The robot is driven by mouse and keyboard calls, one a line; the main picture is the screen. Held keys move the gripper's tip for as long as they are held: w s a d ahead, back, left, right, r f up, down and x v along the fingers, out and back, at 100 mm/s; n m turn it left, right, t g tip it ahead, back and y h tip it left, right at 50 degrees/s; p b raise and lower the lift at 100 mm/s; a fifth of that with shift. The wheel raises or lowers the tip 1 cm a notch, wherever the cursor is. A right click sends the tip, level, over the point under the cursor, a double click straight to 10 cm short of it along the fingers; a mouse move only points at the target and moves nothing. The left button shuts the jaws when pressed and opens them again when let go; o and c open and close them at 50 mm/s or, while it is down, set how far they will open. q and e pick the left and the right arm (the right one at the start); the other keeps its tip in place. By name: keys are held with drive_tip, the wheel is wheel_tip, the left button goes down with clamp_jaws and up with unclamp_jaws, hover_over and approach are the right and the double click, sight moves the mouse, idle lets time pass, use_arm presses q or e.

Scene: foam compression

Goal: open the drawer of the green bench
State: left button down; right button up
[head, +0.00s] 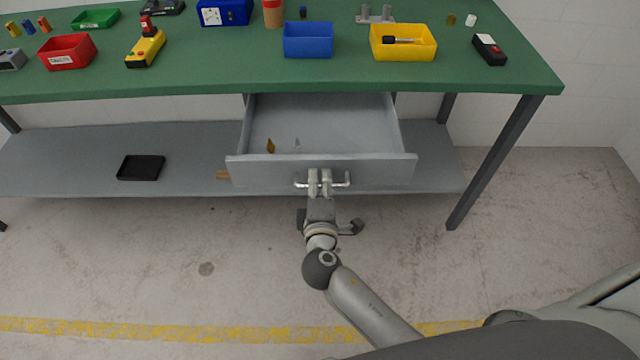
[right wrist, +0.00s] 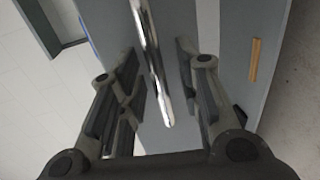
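The green bench (head: 200,72) has its grey drawer (head: 320,170) pulled well out, and the drawer's inside shows. A small yellow-brown item (head: 270,146) lies in it. The silver bar handle (head: 341,184) is on the drawer front; it also shows in the right wrist view (right wrist: 153,55). My right gripper (head: 319,176) is at the handle, reaching up from below in the head view. In the right wrist view its fingers (right wrist: 160,95) stand apart, one on each side of the bar, with gaps visible. My left gripper is not in view.
On the bench top stand a blue bin (head: 308,40), a yellow bin (head: 403,43), a red bin (head: 67,52) and other small items. A lower shelf (head: 75,165) holds a black tray (head: 141,167). The floor before the bench is clear.

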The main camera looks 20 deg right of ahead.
drive_tip(key=v, duration=1.2)
drive_tip(key=s+d+f+m+g+y, duration=0.15)
drive_tip(key=s+f+g, duration=0.25)
drive_tip(key=f, duration=1)
drive_tip(key=s+f+g+y, duration=0.2)
drive_tip(key=s+f+g, duration=0.15)
drive_tip(key=f, duration=1.15)
drive_tip(key=s+d+f+m+g, duration=0.2)
drive_tip(key=s+d+f+m, duration=0.1)
drive_tip(key=s+f, duration=0.3)
drive_tip(key=s+d+f+m+g, duration=0.2)
drive_tip(key=s+d+f+m, duration=0.2)
drive_tip(key=s+f, duration=0.3)
drive_tip(key=s+d+f+m+g, duration=0.2)
drive_tip(key=s+f, duration=0.4)
drive_tip(key=s, duration=0.6)
drive_tip(key=shift+s+d+f+m+y, duration=0.25)
drive_tip(key=shift+d+f+m+y, duration=0.15)
drive_tip(key=shift+d+m, duration=0.5)
